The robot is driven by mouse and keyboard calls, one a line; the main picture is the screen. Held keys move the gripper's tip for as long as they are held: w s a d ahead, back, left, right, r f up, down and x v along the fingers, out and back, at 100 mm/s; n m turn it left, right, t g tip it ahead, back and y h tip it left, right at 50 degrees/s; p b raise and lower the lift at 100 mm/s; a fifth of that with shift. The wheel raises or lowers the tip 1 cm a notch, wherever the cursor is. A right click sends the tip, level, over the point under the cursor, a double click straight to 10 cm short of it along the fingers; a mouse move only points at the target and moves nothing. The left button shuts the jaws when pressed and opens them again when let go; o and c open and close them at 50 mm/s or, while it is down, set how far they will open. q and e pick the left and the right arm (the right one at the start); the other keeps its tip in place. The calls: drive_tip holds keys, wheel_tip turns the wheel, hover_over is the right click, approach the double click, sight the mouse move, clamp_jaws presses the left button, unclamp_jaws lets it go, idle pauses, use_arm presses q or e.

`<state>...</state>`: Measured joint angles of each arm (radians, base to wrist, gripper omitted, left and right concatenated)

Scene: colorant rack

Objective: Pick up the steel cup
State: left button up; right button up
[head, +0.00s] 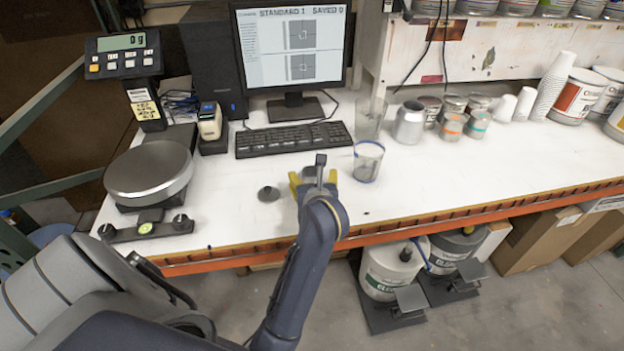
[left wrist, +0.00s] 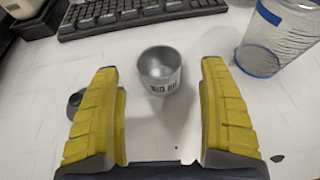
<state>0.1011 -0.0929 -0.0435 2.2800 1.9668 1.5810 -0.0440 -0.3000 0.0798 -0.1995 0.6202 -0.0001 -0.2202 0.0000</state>
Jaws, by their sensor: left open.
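No contact shows. My right gripper is not in view.
A clear cup with a blue band (head: 368,163) stands close on the right. A small black knob (head: 268,194) lies on the left. The keyboard (head: 293,139) is behind. A scale (head: 150,172) stands further left, and a metal can (head: 409,123) back right.

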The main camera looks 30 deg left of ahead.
sight(312, 174)
use_arm(q)
drive_tip(key=shift+x, duration=2.1)
drive_tip(key=c, duration=1.4)
drive_tip(key=shift+c, duration=0.2)
